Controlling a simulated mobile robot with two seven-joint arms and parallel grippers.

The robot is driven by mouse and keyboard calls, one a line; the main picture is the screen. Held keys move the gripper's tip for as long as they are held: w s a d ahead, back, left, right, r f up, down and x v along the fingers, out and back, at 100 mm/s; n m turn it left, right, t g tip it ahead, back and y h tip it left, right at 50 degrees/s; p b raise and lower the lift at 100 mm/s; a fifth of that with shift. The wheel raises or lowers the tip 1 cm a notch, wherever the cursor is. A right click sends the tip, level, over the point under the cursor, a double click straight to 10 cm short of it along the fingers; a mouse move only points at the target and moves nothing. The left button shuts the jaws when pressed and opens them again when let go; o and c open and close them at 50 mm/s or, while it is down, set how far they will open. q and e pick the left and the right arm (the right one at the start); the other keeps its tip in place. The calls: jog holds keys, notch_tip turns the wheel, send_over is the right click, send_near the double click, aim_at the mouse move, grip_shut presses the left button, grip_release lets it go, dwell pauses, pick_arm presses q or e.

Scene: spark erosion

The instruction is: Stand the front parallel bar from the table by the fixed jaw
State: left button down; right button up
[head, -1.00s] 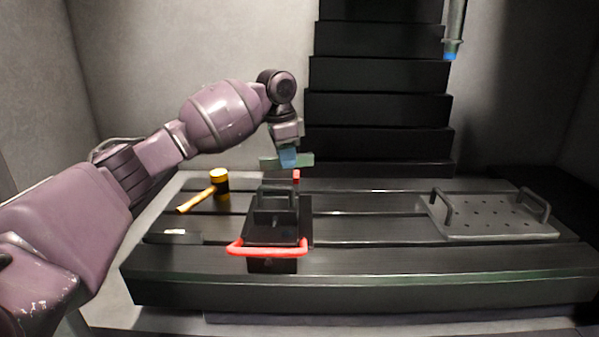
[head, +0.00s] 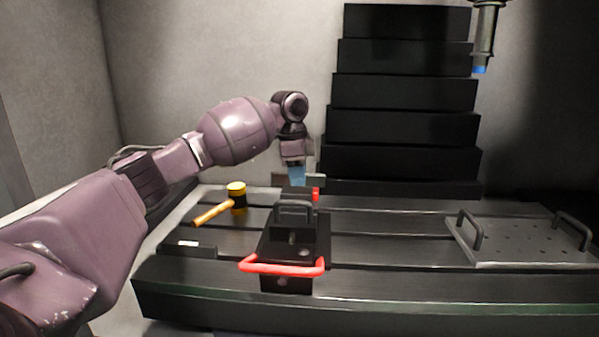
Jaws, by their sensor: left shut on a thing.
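The vise (head: 290,248) stands on the slotted table, with a red bar handle (head: 283,268) at its front. Its dark jaw blocks (head: 298,192) stand towards the back; I cannot tell which is the fixed jaw. My left gripper (head: 297,177) points down at the back of the vise and is shut on a grey parallel bar (head: 317,181). The bar lies crosswise, its ends showing on both sides of the fingers. The jaw block hides its lower part, so I cannot tell whether it touches the vise. My right gripper is out of view.
A perforated plate with two handles (head: 530,250) lies at right. A blue-tipped nozzle (head: 485,40) hangs above right. The table between vise and plate is clear.

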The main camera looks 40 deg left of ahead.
aim_at(298, 195)
pick_arm(q)
jog(key=shift+f+b, duration=0.35)
jog(key=shift+f, duration=0.6)
jog(key=shift+f+b, duration=0.4)
jog(key=shift+f, duration=1.3)
jog(key=c, duration=1)
grip_release()
